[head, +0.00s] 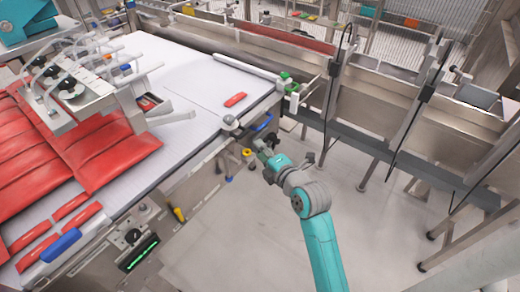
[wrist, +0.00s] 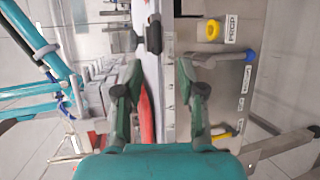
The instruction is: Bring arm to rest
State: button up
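My arm reaches up from the bottom of the head view, with teal and grey links. My gripper (head: 258,146) is just off the right front edge of the white worktable (head: 185,85), over the gap beside it. In the wrist view my gripper (wrist: 158,72) shows two dark green fingers spread apart with no object visibly held between them. A red strip (wrist: 146,112) shows beyond the fingers, near the left one. The exact distance from fingertips to table edge is hard to tell.
A small red piece (head: 235,99) lies on the table. Large red slabs (head: 95,150) lie at left under a metal picker frame (head: 90,90). A blue handle (head: 262,122) is near my gripper. Metal conveyor rails (head: 290,65) stand behind. Floor (head: 235,235) is clear at front.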

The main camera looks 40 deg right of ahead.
dwell(0.4)
jog(key=s+a+f+m, duration=0.4)
jog(key=s+f+m, duration=0.1)
jog(key=s, duration=0.4)
jog(key=s+a+f+m, duration=0.4)
jog(key=s+f, duration=0.1)
jog(key=s, duration=0.5)
jog(key=s+a+r+m, duration=0.1)
jog(key=s+m, duration=0.2)
jog(key=s, duration=0.4)
jog(key=s+a+r+m+y, duration=0.1)
jog(key=s+a+r+m, duration=0.1)
jog(key=s, duration=0.5)
jog(key=s+a+r+m, duration=0.1)
jog(key=s+a+m, duration=0.1)
jog(key=s+m, duration=0.2)
jog(key=s, duration=0.3)
jog(key=shift+s+a+r+g, duration=0.25)
jog(key=shift+s+r+g, duration=0.05)
jog(key=shift+s+r, duration=0.1)
